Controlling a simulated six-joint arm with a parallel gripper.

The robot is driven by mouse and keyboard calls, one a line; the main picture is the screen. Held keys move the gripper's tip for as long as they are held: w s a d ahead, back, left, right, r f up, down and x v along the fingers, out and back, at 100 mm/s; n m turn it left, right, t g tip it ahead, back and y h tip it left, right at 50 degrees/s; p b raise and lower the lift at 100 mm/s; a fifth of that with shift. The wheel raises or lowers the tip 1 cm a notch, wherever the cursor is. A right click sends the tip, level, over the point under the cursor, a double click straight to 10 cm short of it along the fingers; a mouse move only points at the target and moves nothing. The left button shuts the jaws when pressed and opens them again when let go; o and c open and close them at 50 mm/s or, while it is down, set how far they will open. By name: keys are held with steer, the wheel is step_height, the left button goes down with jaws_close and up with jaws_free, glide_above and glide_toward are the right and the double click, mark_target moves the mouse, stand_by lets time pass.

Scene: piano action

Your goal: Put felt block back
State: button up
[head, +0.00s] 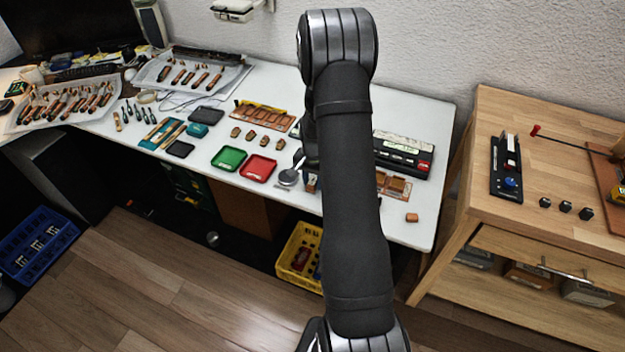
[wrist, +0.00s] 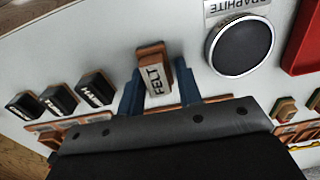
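The felt block (wrist: 158,82), a small block with a brown wooden end and a white label reading FELT, is between the two blue fingers of my gripper (wrist: 157,78) in the wrist view. The fingers lie close along both sides of it, and no clear gap shows. I cannot tell whether they press on it, or whether it is off the table. In the head view my own arm mostly hides the gripper and this block. A tray with brown compartments (head: 395,185) shows partly right of my arm.
A round graphite container (wrist: 240,46) stands right of the felt block, beside the red tray (wrist: 302,42). Several dark labelled blocks (wrist: 58,100) stand to its left. In the head view, a small orange block (head: 412,217) lies near the white table's front right edge.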

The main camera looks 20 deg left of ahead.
steer(key=shift+s+d+f, duration=0.1)
steer(key=shift+d+f, duration=0.3)
steer(key=shift+f, duration=0.05)
step_height(320, 180, up, 13)
steer(key=shift+a, duration=0.2)
steer(key=shift+r, duration=0.1)
step_height(320, 180, down, 12)
steer(key=shift+f, duration=0.25)
stand_by(0.5)
steer(key=shift+r, duration=4.5)
steer(key=shift+f, duration=4.5)
